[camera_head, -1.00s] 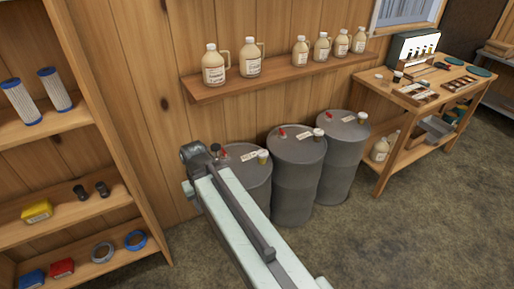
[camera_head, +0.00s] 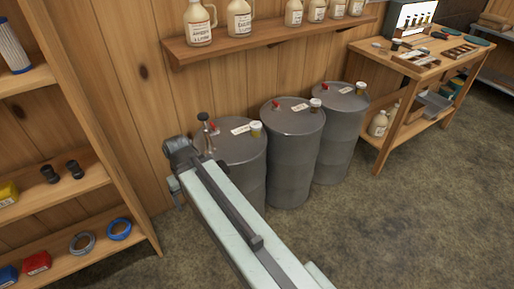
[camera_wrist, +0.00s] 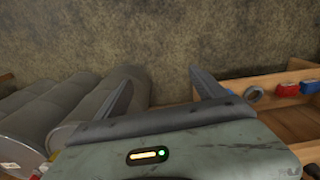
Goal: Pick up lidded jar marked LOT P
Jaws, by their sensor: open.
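In the head view my arm reaches toward the left drum, and I cannot make out the fingers there.
Grey drums (camera_head: 291,155) stand along the wood wall. A wall shelf (camera_head: 260,48) with several jugs hangs above them. A shelving unit (camera_head: 120,180) is at left, and a workbench (camera_head: 412,70) with tools at right. The floor (camera_head: 400,230) in front is clear.

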